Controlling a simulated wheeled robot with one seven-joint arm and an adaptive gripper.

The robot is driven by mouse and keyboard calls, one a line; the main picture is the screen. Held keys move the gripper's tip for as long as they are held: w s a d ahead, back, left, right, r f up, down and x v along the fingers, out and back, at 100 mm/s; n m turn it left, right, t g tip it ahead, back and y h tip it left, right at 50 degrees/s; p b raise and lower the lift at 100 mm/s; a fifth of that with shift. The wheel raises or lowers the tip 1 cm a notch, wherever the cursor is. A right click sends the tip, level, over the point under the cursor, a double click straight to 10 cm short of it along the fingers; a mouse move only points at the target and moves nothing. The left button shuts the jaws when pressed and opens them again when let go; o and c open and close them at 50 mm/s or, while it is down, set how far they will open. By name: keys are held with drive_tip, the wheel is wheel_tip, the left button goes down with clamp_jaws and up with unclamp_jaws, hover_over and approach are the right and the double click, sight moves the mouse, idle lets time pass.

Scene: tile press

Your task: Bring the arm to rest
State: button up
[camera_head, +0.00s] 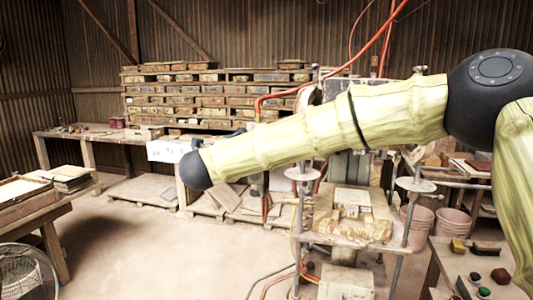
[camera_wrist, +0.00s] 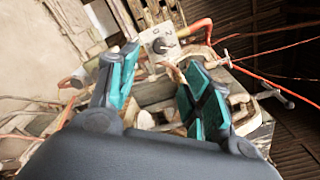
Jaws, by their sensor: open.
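My arm, yellow-green with dark joints, stretches across the right half of the head view to a dark joint left of centre. My gripper (camera_wrist: 158,90) shows in the wrist view, with two teal-padded fingers standing apart. I see nothing held between them. The tile press (camera_head: 343,238) stands in the middle of the head view, partly hidden behind my arm. Parts of the press (camera_wrist: 160,42) also show beyond the fingers in the wrist view. In the head view the gripper is mostly hidden behind the end of the arm.
A small table (camera_head: 476,262) with small coloured objects is at the lower right. Pink buckets (camera_head: 452,224) stand behind it. A workbench (camera_head: 82,134) and loaded shelves line the back. A table (camera_head: 45,222) and a fan (camera_head: 24,275) are at the left. The floor left of centre is clear.

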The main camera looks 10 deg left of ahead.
drive_tip(key=s+d+f+n+g+y, duration=0.15)
drive_tip(key=d+f+n, duration=0.25)
drive_tip(key=f, duration=1)
drive_tip(key=s+d+f+n+g+y, duration=0.15)
drive_tip(key=d+f+n, duration=0.35)
drive_tip(key=f, duration=0.8)
drive_tip(key=s+d+f+n+g, duration=0.15)
drive_tip(key=d+f+n, duration=0.25)
drive_tip(key=f, duration=1)
drive_tip(key=s+d+f+n+g, duration=0.1)
drive_tip(key=s+d+f+n, duration=0.15)
drive_tip(key=d+f, duration=0.2)
drive_tip(key=s+d+f+n+g, duration=0.1)
drive_tip(key=s+d+f+g, duration=0.15)
drive_tip(key=f, duration=0.35)
drive_tip(key=s+d+f+n+g+h, duration=0.1)
drive_tip(key=s+d+f+n+g, duration=0.35)
drive_tip(key=s+d+f, duration=1.3)
drive_tip(key=s+d+n+g, duration=0.1)
drive_tip(key=s+d, duration=0.3)
drive_tip(key=s, duration=0.4)
drive_tip(key=s+d+f+n+g+h, duration=0.1)
drive_tip(key=s+d, duration=0.3)
drive_tip(key=s, duration=0.4)
drive_tip(key=s+d+f+n+g, duration=0.1)
drive_tip(key=s+d+n+g, duration=0.1)
drive_tip(key=s, duration=0.5)
drive_tip(key=shift+s+d+n+g+h, duration=0.35)
drive_tip(key=shift+d+g, duration=0.2)
drive_tip(key=shift+d, duration=0.6)
